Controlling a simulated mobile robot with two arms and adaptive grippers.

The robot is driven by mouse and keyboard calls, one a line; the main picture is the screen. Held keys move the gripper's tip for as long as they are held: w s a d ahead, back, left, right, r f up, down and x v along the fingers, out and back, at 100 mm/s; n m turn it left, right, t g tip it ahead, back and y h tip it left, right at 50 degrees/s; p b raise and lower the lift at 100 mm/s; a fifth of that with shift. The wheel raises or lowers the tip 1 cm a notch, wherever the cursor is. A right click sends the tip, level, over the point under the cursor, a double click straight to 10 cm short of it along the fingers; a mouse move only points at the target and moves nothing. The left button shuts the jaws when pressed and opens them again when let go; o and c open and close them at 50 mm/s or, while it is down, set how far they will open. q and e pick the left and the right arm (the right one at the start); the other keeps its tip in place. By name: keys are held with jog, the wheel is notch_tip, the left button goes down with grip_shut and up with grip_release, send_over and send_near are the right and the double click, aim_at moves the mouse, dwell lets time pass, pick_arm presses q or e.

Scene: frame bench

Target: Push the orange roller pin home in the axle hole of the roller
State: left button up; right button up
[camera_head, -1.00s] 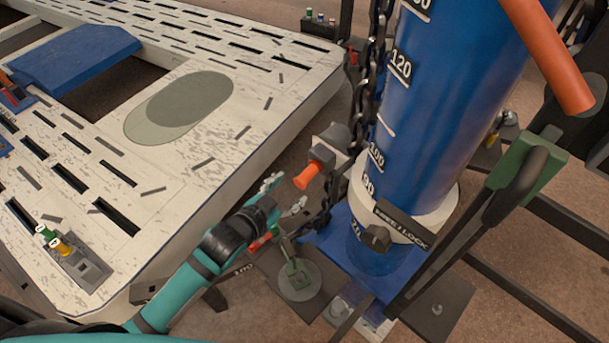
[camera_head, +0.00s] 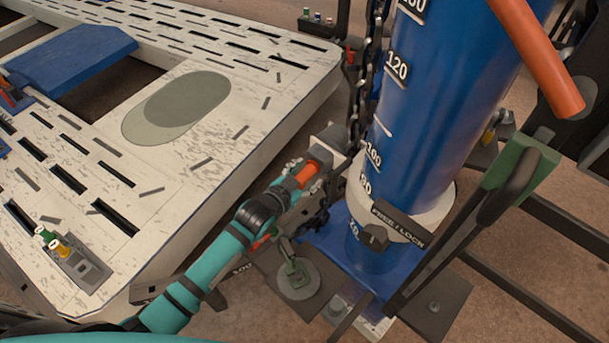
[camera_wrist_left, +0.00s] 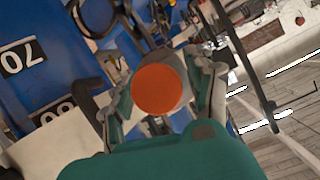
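The orange roller pin (camera_head: 307,174) sticks out of the grey roller housing (camera_head: 331,146) beside the black chain, at the foot of the blue column. How deep it sits in the axle hole is hidden. In the left wrist view the pin's round end (camera_wrist_left: 158,89) faces the camera, with a grey part behind it. My left gripper (camera_head: 296,186) is around the pin, one finger on each side. In the wrist view (camera_wrist_left: 160,95) the fingers look spread, with narrow gaps beside the pin; touch cannot be made out. My right gripper is not in view.
The blue column (camera_head: 430,110) with its white collar stands just right of the pin. The black chain (camera_head: 365,90) hangs close behind. The white slotted frame bench (camera_head: 215,150) fills the left. A dark plate with a grey disc (camera_head: 297,281) lies below the gripper.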

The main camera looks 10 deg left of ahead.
pick_arm(q)
grip_shut()
dwell(0.6)
jog(key=shift+c, duration=1.4)
grip_release()
jog(key=o, duration=0.4)
jog(key=shift+w+d, duration=0.1)
jog(key=shift+w, duration=0.1)
jog(key=shift+s, duration=0.1)
